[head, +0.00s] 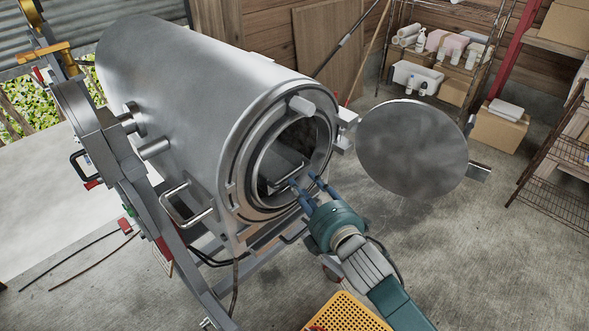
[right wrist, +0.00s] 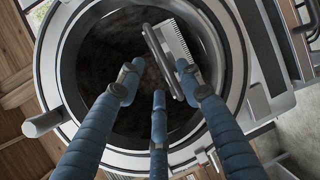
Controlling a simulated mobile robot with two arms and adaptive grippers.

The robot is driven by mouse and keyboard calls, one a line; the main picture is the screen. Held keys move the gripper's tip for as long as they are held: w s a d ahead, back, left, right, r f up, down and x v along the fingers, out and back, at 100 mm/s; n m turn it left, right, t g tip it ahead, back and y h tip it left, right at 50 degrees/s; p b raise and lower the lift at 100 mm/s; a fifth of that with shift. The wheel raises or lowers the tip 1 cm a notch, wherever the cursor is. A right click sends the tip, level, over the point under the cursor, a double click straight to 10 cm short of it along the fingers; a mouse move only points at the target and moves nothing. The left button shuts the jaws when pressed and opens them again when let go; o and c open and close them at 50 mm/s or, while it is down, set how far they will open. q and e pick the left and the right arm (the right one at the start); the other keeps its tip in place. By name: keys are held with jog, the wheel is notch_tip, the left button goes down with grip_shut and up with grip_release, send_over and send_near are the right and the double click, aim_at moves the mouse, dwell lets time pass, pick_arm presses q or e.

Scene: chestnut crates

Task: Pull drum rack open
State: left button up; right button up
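The large metal drum (head: 190,110) lies with its round mouth facing front right, and its round door (head: 415,148) is swung open to the right. Inside the mouth is the drum rack (head: 284,168), partly hidden by the rim and dark interior. In the right wrist view the rack (right wrist: 175,42) shows a pale slotted part and a grey bar handle (right wrist: 157,55). My right gripper (head: 305,184) is at the drum mouth. Its three blue fingers (right wrist: 161,85) are spread, with the handle between or just beyond the fingertips; contact is unclear. My left gripper is not in view.
A yellow basket (head: 345,313) stands on the floor below my right arm. Wire shelves with bottles and boxes (head: 440,50) stand at the back right. The drum's metal frame (head: 130,180) is at the left. The concrete floor right of the drum is mostly clear.

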aim_at(296, 175)
jog(key=p+x, duration=0.1)
jog(key=x, duration=0.6)
jog(key=shift+w+a+f, duration=0.1)
jog(key=shift+w, duration=0.05)
jog(key=shift+c, duration=0.5)
grip_shut()
